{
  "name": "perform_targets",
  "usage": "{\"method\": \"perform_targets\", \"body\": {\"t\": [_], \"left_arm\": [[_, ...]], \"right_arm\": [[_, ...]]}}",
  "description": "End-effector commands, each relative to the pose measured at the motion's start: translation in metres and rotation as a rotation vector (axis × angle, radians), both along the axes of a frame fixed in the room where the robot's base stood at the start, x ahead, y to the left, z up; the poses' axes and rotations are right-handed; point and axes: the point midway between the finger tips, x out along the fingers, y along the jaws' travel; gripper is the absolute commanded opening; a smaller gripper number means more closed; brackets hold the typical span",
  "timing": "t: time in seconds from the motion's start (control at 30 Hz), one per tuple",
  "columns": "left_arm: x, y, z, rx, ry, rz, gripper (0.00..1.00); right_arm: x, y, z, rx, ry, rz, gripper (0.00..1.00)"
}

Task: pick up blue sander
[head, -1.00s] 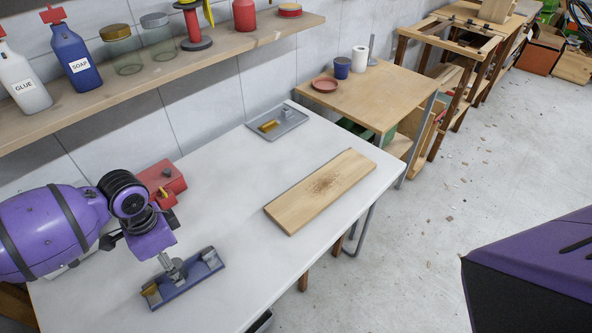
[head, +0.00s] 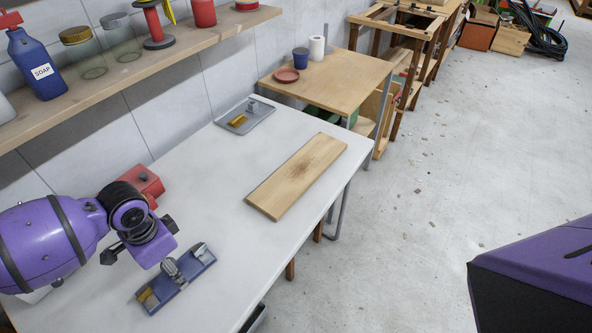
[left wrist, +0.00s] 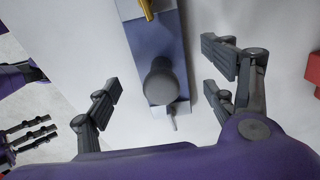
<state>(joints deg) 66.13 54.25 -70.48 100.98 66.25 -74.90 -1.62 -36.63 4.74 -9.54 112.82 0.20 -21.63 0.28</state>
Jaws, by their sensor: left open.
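The blue sander (head: 180,281) lies on the white table near its front. It has a long blue base, a gold piece at one end and a grey knob. In the left wrist view the sander (left wrist: 154,51) runs up from the middle, its round knob below the palm. My left gripper (head: 139,238) is open just beside and above it in the head view. In the left wrist view my left gripper (left wrist: 163,82) has its fingers apart on both sides of the sander, empty. Dark fingers at that view's left edge look like my right gripper (left wrist: 32,134); their opening is unclear.
A wooden board (head: 285,190) lies mid-table, and a red box (head: 146,181) stands behind my left gripper. A wall shelf (head: 110,95) holds bottles and jars. White table surface is bare between these.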

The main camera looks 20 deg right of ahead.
Motion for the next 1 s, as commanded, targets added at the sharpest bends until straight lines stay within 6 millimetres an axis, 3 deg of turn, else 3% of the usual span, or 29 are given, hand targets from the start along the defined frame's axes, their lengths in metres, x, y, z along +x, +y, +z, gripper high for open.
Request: {"method": "perform_targets", "body": {"t": [0.23, 0.53, 0.93, 1.0], "left_arm": [[0.002, -0.002, -0.035, 0.0, 0.0, 0.0, 0.77], [0.002, -0.002, -0.038, 0.0, -0.001, 0.0, 0.77], [0.002, -0.001, -0.038, 0.0, -0.001, 0.0, 0.24], [0.002, -0.002, -0.038, 0.0, -0.001, 0.0, 0.23]], "right_arm": [[0.002, -0.002, 0.0, -0.006, -0.003, 0.007, 0.4], [0.002, 0.002, 0.0, 0.0, -0.004, 0.01, 0.4], [0.004, 0.006, 0.0, 0.01, -0.007, -0.001, 0.4], [0.004, 0.006, 0.0, 0.01, -0.006, -0.001, 0.4]]}}
